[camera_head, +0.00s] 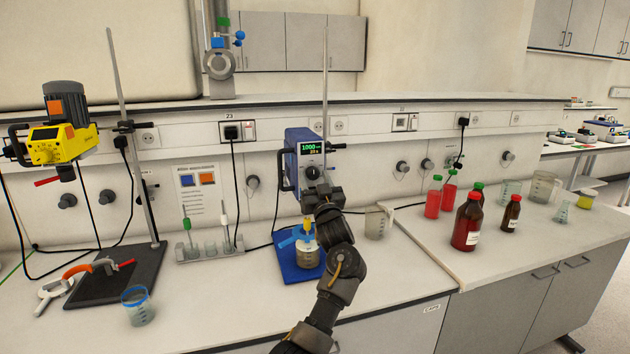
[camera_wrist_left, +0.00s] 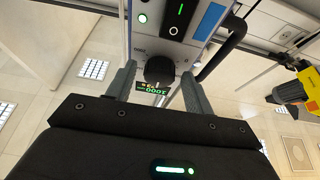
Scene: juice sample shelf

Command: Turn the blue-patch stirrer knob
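The blue-sided stirrer (camera_head: 306,150) hangs on a stand rod and shows a lit green readout on its front. Its round black knob (camera_head: 312,173) is below the readout. In the left wrist view the knob (camera_wrist_left: 159,68) sits between the fingertips of my left gripper (camera_wrist_left: 159,72). The fingers are apart, with a visible gap on each side of the knob. A blue patch (camera_wrist_left: 211,19) shows on the stirrer's housing there. In the head view my left gripper (camera_head: 320,192) is just under the knob and hides part of the stirrer's lower front. My right gripper is out of view.
A yellow stirrer (camera_head: 60,145) with an orange patch is at the left. Red and brown bottles (camera_head: 466,225) stand to the right.

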